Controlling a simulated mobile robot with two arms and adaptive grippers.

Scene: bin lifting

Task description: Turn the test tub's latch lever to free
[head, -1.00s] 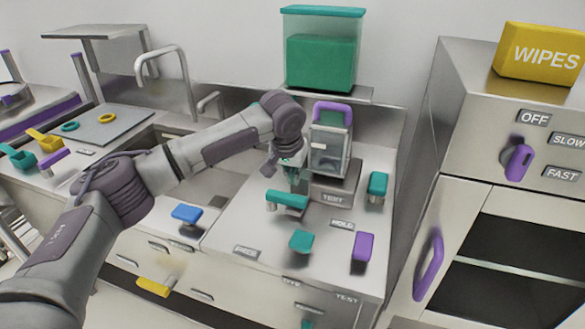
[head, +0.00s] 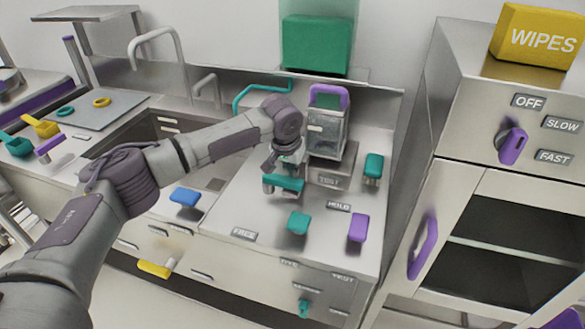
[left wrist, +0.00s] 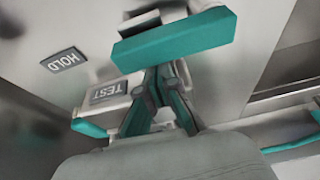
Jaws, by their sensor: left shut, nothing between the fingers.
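A teal lever bar (head: 284,183) on a metal post stands on the steel counter in front of the test tub. It shows large in the left wrist view (left wrist: 175,38). My left gripper (left wrist: 165,80) is shut and empty, close behind this bar. I cannot tell whether it touches the bar. The test tub (head: 326,135) is a metal box with a purple handle, on a base marked TEST (head: 328,180). A HOLD label (head: 339,206) lies right of the lever, and a FREE label (head: 243,234) lies at the front left. The bar points at neither label clearly. My right gripper is out of view.
Another teal handle (head: 297,222) and a purple one (head: 358,227) stand near the front edge. A teal handle (head: 373,168) stands right of the tub. A blue handle (head: 185,197) lies left, by the sink. A steel cabinet (head: 455,150) bounds the right.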

